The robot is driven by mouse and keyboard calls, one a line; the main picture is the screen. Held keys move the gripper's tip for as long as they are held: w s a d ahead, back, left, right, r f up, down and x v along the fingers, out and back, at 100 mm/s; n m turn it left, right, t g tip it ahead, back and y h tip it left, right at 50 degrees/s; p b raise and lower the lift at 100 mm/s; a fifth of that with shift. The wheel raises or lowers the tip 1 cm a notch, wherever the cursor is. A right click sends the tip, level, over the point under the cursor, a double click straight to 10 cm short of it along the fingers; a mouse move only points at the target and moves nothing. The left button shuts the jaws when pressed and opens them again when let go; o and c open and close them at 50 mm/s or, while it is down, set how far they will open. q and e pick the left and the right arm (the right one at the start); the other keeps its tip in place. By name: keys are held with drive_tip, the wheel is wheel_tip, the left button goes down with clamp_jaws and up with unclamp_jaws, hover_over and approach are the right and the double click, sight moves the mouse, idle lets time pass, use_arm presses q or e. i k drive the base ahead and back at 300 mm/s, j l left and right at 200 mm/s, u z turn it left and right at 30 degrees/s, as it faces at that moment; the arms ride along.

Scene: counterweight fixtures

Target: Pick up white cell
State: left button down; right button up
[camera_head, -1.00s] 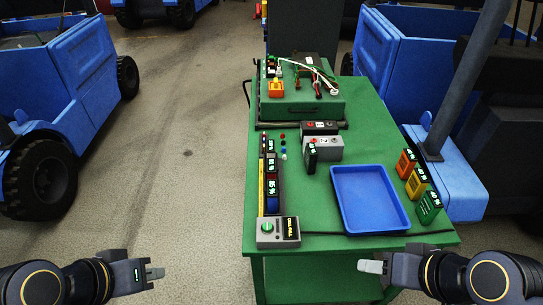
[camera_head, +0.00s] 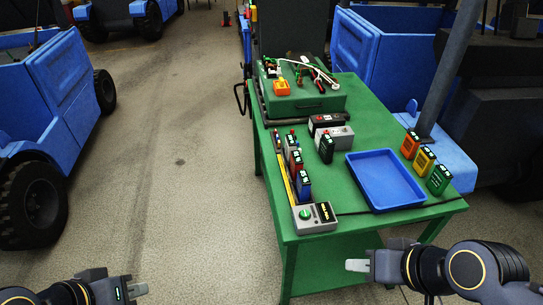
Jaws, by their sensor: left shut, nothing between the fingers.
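Several small upright cells stand in a row along the left side of the green table (camera_head: 345,90). A small pale cell (camera_head: 291,143) near the far end of that row may be the white cell; it is too small to be sure. A red cell (camera_head: 296,163) and a blue cell (camera_head: 304,186) stand nearer. My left gripper (camera_head: 137,290) is shut and empty at the lower left, over the floor and away from the table. My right gripper (camera_head: 357,265) is at the lower right, in front of the table and apart from the cells; its finger gap is not clear.
A blue tray (camera_head: 385,205) lies on the table. A grey tester (camera_head: 315,217) stands at the front left corner. Orange, yellow and green cells (camera_head: 438,181) line the right edge.

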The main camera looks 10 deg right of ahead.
sight(291, 144)
drive_tip(key=i+j+z, duration=0.15)
drive_tip(key=j, duration=0.35)
drive_tip(key=j+z, duration=0.2)
drive_tip(key=j, duration=0.3)
drive_tip(key=i+j+z, duration=0.15)
drive_tip(key=j, duration=0.35)
drive_tip(key=i+j+z, duration=0.25)
drive_tip(key=i+j, duration=0.2)
drive_tip(key=i+j+z, duration=0.25)
drive_tip(key=i+j, duration=0.15)
drive_tip(key=j, duration=0.2)
drive_tip(key=i+z, duration=0.25)
drive_tip(key=i, duration=0.6)
